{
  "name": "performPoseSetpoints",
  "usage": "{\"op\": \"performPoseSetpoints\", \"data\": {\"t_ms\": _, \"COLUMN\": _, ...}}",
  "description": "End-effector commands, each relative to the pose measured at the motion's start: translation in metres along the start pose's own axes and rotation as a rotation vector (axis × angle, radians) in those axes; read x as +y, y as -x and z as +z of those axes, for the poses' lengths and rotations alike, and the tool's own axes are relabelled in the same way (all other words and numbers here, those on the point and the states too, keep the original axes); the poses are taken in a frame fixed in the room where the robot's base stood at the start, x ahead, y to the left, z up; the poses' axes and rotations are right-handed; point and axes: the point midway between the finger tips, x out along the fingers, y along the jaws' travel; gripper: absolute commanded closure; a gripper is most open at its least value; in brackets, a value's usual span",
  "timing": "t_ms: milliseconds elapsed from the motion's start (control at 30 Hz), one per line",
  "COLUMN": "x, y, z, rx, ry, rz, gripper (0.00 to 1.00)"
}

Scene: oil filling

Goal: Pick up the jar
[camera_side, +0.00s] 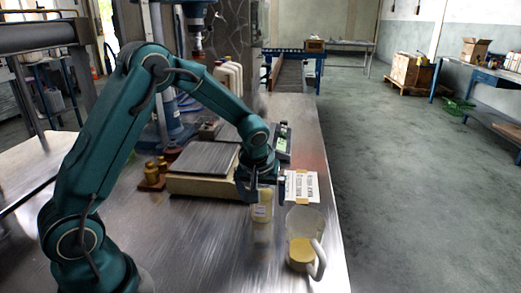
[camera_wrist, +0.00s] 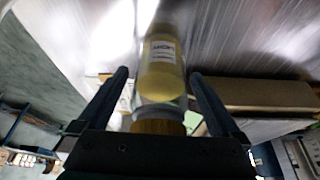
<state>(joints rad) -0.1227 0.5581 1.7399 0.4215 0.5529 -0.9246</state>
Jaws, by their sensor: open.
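The jar (camera_side: 263,212) stands on the metal table in the side view, with pale yellow contents and a white label. It also shows in the wrist view (camera_wrist: 162,72), where its label and a tan lid are seen. My gripper (camera_side: 262,190) is at the jar's upper part, pointing down. In the wrist view my gripper (camera_wrist: 158,76) is open, with one finger on each side of the jar and a visible gap on both sides. The top of the jar is partly hidden by my gripper in the side view.
A clear jug (camera_side: 303,252) with yellow oil and a handle stands close by at the front right. A white printed card (camera_side: 301,187) lies behind the jug. The table's right edge is near.

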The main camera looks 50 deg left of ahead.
Motion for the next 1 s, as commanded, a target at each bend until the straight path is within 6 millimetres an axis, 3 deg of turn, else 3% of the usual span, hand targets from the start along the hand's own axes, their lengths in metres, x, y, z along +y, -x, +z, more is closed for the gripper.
{"op": "performPoseSetpoints", "data": {"t_ms": 300, "x": 0.000, "y": -0.004, "z": 0.000, "rx": 0.000, "ry": 0.000, "rz": 0.000, "gripper": 0.00}}
{"op": "performPoseSetpoints", "data": {"t_ms": 367, "x": 0.000, "y": -0.004, "z": 0.000, "rx": 0.000, "ry": 0.000, "rz": 0.000, "gripper": 0.19}}
{"op": "performPoseSetpoints", "data": {"t_ms": 500, "x": 0.000, "y": -0.004, "z": 0.000, "rx": 0.000, "ry": 0.000, "rz": 0.000, "gripper": 0.73}}
{"op": "performPoseSetpoints", "data": {"t_ms": 567, "x": 0.000, "y": -0.004, "z": 0.000, "rx": 0.000, "ry": 0.000, "rz": 0.000, "gripper": 0.95}}
{"op": "performPoseSetpoints", "data": {"t_ms": 1000, "x": 0.000, "y": 0.008, "z": -0.006, "rx": 0.004, "ry": 0.002, "rz": 0.002, "gripper": 0.95}}
